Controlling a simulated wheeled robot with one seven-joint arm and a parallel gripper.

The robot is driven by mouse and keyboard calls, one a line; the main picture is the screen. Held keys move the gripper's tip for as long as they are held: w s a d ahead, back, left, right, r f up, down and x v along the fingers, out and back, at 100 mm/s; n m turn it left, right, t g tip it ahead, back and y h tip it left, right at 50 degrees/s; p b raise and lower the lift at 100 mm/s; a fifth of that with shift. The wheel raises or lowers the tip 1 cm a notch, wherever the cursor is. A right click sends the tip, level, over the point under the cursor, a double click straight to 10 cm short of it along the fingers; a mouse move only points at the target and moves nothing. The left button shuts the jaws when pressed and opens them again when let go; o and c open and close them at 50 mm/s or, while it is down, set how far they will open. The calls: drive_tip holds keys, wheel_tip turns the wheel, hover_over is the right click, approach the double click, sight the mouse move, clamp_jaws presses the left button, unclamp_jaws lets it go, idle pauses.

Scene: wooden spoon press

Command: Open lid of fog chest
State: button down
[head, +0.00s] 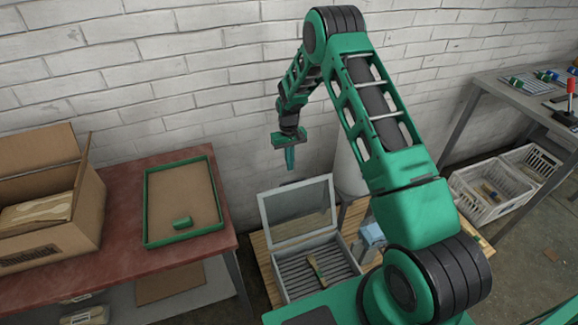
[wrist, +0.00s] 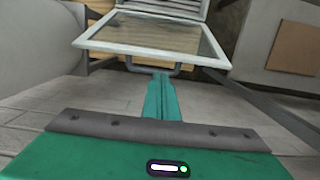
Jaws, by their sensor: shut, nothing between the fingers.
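The fog chest (head: 290,288) is a grey box with a slatted inside, standing low in front of the brick wall. Its glass lid (head: 297,212) has a pale frame and stands raised at the back, so the chest is open. The lid also shows at the top of the wrist view (wrist: 150,35), with a dark bar handle (wrist: 133,68) on its near edge. My green gripper (head: 290,168) is above the raised lid, shut and empty. In the wrist view its fingertips (wrist: 161,76) appear close to the handle; I cannot tell whether they touch.
A small wooden piece (head: 316,268) lies inside the chest. To the left, a red table (head: 121,190) holds a green-rimmed tray (head: 148,207) and an open cardboard box (head: 80,222). White crates (head: 480,200) stand under a bench at right. A brick wall (head: 180,90) is behind.

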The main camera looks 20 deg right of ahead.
wheel_tip(320, 180, down, 8)
drive_tip(key=shift+s+r, duration=0.25)
drive_tip(key=shift+s, duration=0.15)
